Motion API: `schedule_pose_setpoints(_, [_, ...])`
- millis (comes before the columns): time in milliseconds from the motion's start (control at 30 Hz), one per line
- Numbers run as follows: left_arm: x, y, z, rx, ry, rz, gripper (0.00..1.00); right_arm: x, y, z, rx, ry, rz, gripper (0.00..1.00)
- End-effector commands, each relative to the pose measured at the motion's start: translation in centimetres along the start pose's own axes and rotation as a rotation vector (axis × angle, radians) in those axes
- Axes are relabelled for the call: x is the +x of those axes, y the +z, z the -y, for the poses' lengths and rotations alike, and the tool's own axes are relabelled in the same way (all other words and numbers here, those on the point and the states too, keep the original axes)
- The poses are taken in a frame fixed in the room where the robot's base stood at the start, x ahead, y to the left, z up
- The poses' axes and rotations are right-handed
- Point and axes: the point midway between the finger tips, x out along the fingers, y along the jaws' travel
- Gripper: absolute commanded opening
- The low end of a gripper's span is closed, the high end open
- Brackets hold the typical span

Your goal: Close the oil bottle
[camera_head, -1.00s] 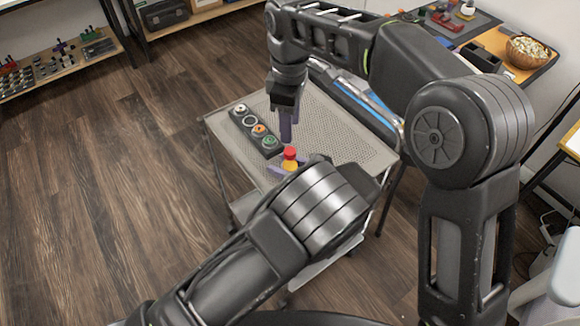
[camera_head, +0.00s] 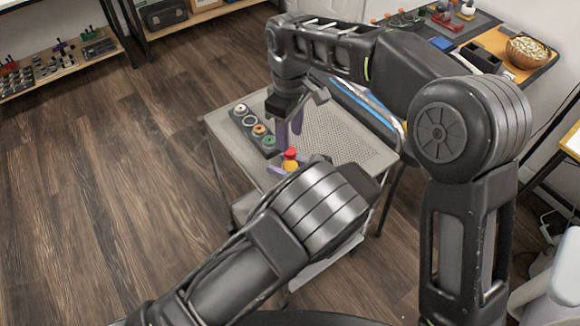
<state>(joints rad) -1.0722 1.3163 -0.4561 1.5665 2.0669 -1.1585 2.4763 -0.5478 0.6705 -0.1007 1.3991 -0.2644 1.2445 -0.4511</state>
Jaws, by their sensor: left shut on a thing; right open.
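The oil bottle (camera_head: 290,165) is small and yellow with a red cap (camera_head: 290,153) on top. It stands upright over the front part of the cart top. My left gripper (camera_head: 292,168) is shut on the bottle; its purple fingers show at both sides and my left wrist hides the rest. My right gripper (camera_head: 289,130) is above and just behind the cap. Its purple fingers point down, are open, and hold nothing. Whether the cap sits fully on the bottle is too small to tell.
A grey perforated cart top (camera_head: 345,145) lies under both grippers. A dark tray (camera_head: 254,131) with several round parts sits on its left side. A blue-edged item (camera_head: 368,103) lies along the back right edge. The cart's right half is mostly clear.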

Motion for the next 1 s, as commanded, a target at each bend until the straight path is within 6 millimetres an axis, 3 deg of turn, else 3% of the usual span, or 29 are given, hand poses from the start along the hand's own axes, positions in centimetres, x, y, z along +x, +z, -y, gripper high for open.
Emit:
schedule_pose_setpoints(300, [0.0, 0.0, 0.0, 0.0, 0.0, 0.0, 0.0, 4.2, 0.1, 0.0, 0.001, -0.001, 0.003, 0.43])
schedule_pose_setpoints(667, [0.0, 0.0, 0.0, 0.0, 0.0, 0.0, 0.0, 4.9, 0.0, 0.0, 0.0, 0.0, 0.001, 0.43])
schedule_pose_setpoints(1000, [0.0, 0.0, 0.0, 0.0, 0.0, 0.0, 0.0, 4.8, 0.0, 0.0, 0.0, 0.0, 0.001, 0.18])
